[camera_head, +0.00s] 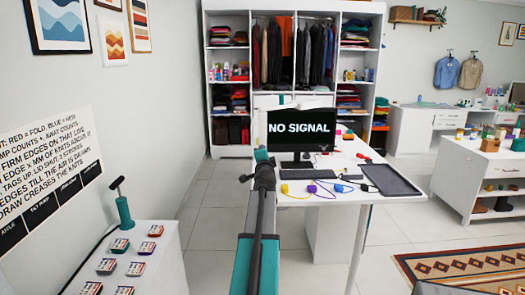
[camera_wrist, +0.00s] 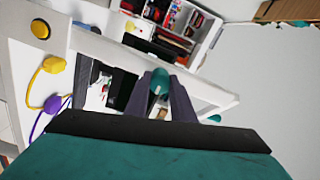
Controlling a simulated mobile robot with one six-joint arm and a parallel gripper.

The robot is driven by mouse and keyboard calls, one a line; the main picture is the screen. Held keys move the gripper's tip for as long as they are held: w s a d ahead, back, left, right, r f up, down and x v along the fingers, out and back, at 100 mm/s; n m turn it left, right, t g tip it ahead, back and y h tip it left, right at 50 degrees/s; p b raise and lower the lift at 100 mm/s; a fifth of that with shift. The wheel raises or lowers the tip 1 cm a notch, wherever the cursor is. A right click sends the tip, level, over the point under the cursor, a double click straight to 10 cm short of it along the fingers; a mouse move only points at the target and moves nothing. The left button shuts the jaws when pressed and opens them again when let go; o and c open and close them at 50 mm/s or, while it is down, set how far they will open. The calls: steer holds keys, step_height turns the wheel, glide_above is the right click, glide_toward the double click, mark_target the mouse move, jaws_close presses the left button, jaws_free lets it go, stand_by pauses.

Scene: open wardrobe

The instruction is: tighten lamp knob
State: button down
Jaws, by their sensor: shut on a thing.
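In the wrist view, the two dark fingers of my gripper (camera_wrist: 160,98) are closed around a rounded teal knob (camera_wrist: 160,78), which shows between their tips. A white bar (camera_wrist: 110,50), seemingly the lamp's arm, runs diagonally behind the fingers. A yellow round knob (camera_wrist: 40,28) sits at its upper left end. Another small teal piece (camera_wrist: 214,118) shows near the right end. In the head view, my teal arm reaches forward toward the desk's left end. My fingertips and the held knob cannot be made out there, and the lamp is not clear.
The open wardrobe (camera_head: 290,20) stands behind. A white cabinet (camera_head: 160,235) with several small boxes and a teal pump (camera_head: 124,212) is at left. Floor between is clear.

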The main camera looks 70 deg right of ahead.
steer(key=shift+r+m+p, duration=0.1)
steer(key=shift+m+p, duration=1)
steer(key=shift+m, duration=0.4)
steer(key=shift+m+p, duration=1.25)
steer(key=shift+m, duration=0.95)
steer(key=c, duration=1.2)
jaws_free()
steer(key=v, duration=0.8)
